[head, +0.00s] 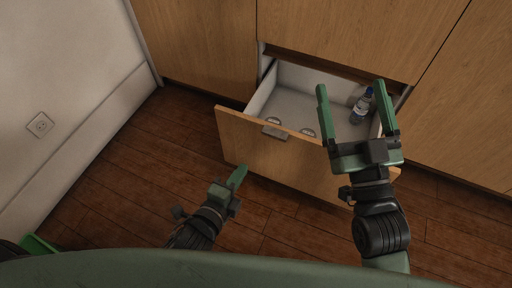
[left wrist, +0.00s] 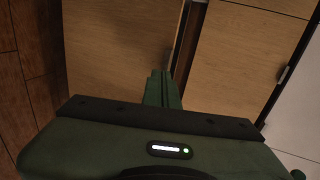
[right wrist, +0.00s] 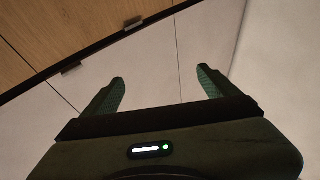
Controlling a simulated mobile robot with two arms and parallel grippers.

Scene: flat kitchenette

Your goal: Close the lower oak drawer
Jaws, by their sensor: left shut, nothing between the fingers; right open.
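The lower oak drawer (head: 290,157) is pulled out, with its white inside showing from above. It has a small grey handle (head: 275,132) at its front's top edge. A bottle with a blue cap (head: 361,106) and two small round clear items (head: 307,132) are inside. My left gripper (head: 238,177) is shut and empty, low in front of the drawer front's left part; its closed fingers show in the left wrist view (left wrist: 160,88) before an oak panel. My right gripper (head: 356,100) is open and empty, appearing over the drawer's right part in the head view; its spread fingers show in the right wrist view (right wrist: 160,88).
Oak cabinet fronts (head: 350,30) stand behind and above the drawer. A white wall with a socket (head: 40,125) is at the left. The dark wooden floor (head: 130,160) is clear left of the drawer.

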